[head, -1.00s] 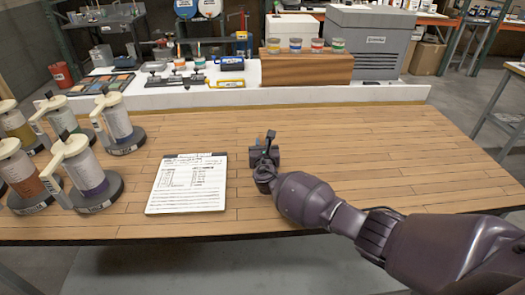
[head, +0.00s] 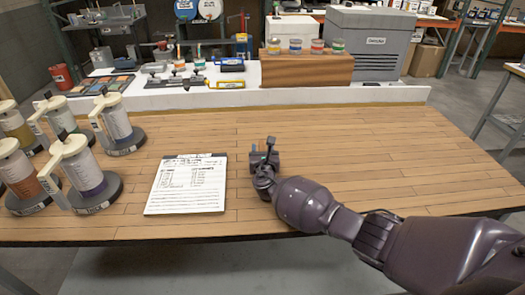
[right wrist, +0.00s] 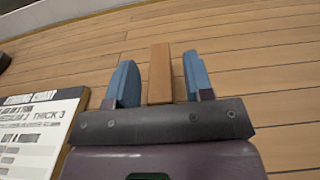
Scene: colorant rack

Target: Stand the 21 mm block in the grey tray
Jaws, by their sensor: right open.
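My right gripper (head: 263,150) is low over the wooden table, just right of the paper sheet. In the right wrist view its two blue fingers (right wrist: 156,82) are apart. A plain brown-orange block (right wrist: 160,74) stands or lies between them, with a gap to each finger. Its size cannot be read, and its lower end is hidden by the gripper body. In the head view the gripper hides the block. I cannot make out a grey tray for sure in either view. My left gripper is not in view.
A clipboard-like paper sheet (head: 187,185) lies left of my right gripper. Several dispensers with round dark bases (head: 95,200) stand at the far left. A white ledge (head: 400,95) with a wooden riser (head: 306,70) runs along the back. The table's right half is clear.

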